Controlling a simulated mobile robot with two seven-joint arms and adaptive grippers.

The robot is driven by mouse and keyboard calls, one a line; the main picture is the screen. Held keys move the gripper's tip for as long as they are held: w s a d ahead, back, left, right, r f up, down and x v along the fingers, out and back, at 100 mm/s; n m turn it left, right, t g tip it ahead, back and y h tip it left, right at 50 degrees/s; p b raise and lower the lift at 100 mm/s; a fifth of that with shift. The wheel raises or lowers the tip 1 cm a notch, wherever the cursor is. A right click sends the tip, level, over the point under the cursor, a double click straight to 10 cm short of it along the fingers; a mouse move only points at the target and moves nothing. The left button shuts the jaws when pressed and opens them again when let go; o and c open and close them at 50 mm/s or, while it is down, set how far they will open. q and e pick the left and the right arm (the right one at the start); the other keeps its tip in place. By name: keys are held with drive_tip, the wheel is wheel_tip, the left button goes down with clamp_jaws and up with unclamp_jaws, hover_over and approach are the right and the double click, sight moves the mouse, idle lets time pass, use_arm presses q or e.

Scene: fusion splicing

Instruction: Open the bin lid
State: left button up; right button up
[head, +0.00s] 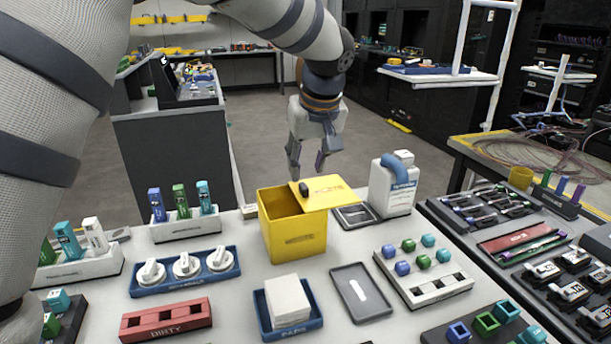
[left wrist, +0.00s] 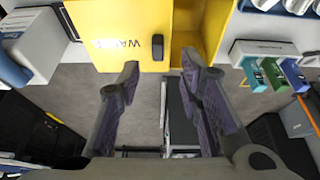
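The yellow bin (head: 292,238) stands at the back middle of the light table. Its yellow lid (head: 335,190) lies off to the right, overhanging that side, and the left part of the bin's mouth is uncovered. A black knob (head: 304,189) sits near the lid's left edge. My left gripper (head: 307,163) is above and behind the bin, open and empty, pointing down. In the left wrist view, the knob (left wrist: 157,47) shows beyond the gap between the open fingers (left wrist: 160,70), with the lid (left wrist: 130,35) around it. My right gripper is not in view.
A white dispenser with a blue top (head: 395,187) stands close right of the bin. A grey tray (head: 361,292) and a blue tray with a white block (head: 287,300) are in front.

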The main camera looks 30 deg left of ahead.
sight(304, 185)
use_arm(q)
drive_tip(key=x, duration=0.6)
drive_tip(key=shift+w+f, duration=0.15)
drive_tip(key=shift+w, duration=0.05)
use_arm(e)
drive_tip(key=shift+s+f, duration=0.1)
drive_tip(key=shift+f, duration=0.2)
